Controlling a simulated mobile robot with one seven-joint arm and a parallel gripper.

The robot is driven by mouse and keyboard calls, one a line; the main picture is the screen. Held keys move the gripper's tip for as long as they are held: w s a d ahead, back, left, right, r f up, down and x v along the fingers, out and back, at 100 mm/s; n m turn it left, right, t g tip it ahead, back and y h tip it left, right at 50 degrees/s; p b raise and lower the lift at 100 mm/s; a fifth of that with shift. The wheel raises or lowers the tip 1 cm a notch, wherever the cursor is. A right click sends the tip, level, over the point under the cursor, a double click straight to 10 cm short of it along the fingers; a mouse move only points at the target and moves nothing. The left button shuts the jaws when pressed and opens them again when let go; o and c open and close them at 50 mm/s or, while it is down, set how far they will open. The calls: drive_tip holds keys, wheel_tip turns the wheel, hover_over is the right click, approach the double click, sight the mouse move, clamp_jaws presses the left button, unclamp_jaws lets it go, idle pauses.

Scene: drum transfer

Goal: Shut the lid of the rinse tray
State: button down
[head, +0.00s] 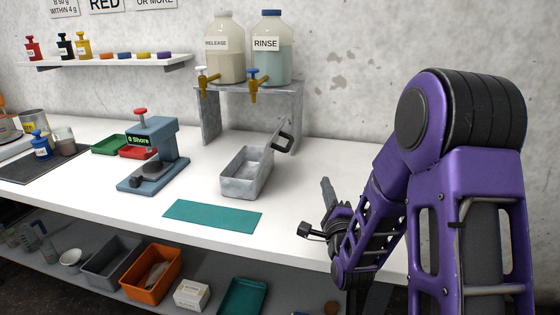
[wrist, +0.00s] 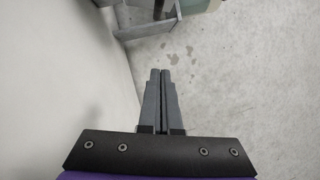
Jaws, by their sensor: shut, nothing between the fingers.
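The rinse tray (head: 240,185) is a grey metal box on the white bench, below the RINSE bottle. Its lid (head: 279,135) stands up, open, at the tray's back right end and shows nearly edge-on, with a black handle (head: 286,143) on its right side. The tray's inside shows from above. My gripper (head: 326,184) is to the right of the tray and lid, apart from both, over the bench's right part. In the wrist view its two grey fingers (wrist: 160,72) are together, with nothing between them.
A grey stand (head: 210,120) behind the tray holds the RELEASE bottle (head: 224,55) and the RINSE bottle (head: 271,58), with taps jutting forward. A blue scale-like device (head: 155,155) stands left. A teal mat (head: 212,216) lies in front. The bench right of the tray is clear.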

sight(280, 147)
drive_tip(key=shift+s+a+f+m+y, duration=0.1)
drive_tip(key=shift+a+f+m, duration=0.15)
drive_tip(key=shift+a, duration=0.15)
drive_tip(key=shift+a+f+m+y, duration=0.1)
drive_tip(key=shift+a+m, duration=0.1)
drive_tip(key=shift+a, duration=0.15)
drive_tip(key=shift+s+a+f+m+y, duration=0.1)
drive_tip(key=shift+a+f+m, duration=0.15)
drive_tip(key=shift+a, duration=0.15)
drive_tip(key=shift+w+a+r, duration=0.1)
drive_tip(key=shift+w+a, duration=0.1)
drive_tip(key=w+a+r, duration=0.3)
drive_tip(key=w+a, duration=0.2)
drive_tip(key=w, duration=0.4)
drive_tip(key=shift+w+r, duration=0.15)
drive_tip(key=shift+r, duration=0.1)
drive_tip(key=shift+a, duration=0.1)
